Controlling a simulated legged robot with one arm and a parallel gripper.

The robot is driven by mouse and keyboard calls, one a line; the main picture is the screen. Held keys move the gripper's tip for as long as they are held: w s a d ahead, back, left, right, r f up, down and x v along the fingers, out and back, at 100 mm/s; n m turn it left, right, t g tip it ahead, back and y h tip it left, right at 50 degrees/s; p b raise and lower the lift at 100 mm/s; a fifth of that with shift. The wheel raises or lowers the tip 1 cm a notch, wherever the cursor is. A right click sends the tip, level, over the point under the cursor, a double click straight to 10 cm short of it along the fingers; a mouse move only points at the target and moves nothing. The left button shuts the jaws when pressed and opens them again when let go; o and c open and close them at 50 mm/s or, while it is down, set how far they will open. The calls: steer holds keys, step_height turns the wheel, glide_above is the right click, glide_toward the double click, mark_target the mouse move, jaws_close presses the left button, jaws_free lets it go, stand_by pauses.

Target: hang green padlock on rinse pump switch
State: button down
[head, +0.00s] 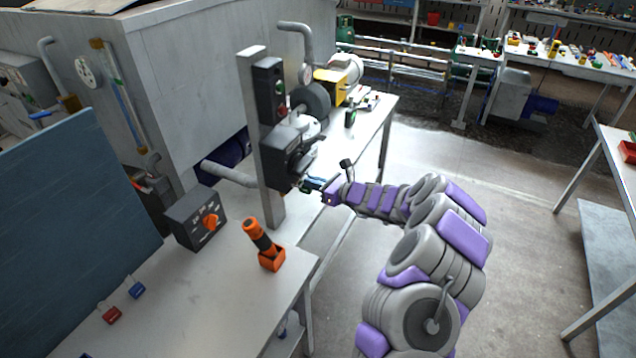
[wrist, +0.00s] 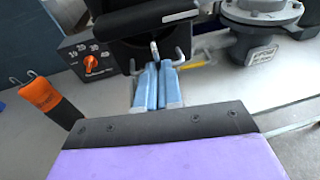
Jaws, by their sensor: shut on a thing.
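A black switch box (head: 283,152) is mounted low on a grey upright post, and its underside with a dark handle (wrist: 160,20) shows at the top of the wrist view. My gripper (head: 306,184) is just below and in front of it. In the wrist view my blue fingers (wrist: 157,70) are close together on a small thing. A thin metal piece (wrist: 154,50) shows at their tips, perhaps a shackle seen edge-on; the rest is hidden by the fingers. I cannot make out a green padlock body. Bent metal rods (wrist: 179,57) lie beside the fingertips.
A small dark-and-green object (head: 350,118) is farther back. The floor right of the bench is clear.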

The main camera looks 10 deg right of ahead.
mark_target(310, 191)
steer(key=shift+a+r, duration=0.15)
steer(key=shift+a, duration=0.15)
steer(key=shift+s+f+b, duration=0.2)
steer(key=shift+f+b, duration=0.2)
steer(key=shift+f, duration=0.55)
steer(key=shift+s+f+b, duration=0.15)
steer(key=shift+f+b, duration=0.25)
steer(key=shift+f, duration=0.55)
steer(key=shift+w+a+f, duration=0.35)
steer(key=shift+w, duration=0.05)
steer(key=shift+a+r, duration=0.2)
steer(key=shift+a, duration=0.05)
steer(key=c, duration=1.5)
jaws_free()
steer(key=shift+w+d, duration=0.1)
steer(key=shift+d, duration=0.05)
steer(key=shift+c, duration=0.2)
steer(key=o, duration=0.3)
steer(key=shift+d+r, duration=0.2)
steer(key=shift+d, duration=0.25)
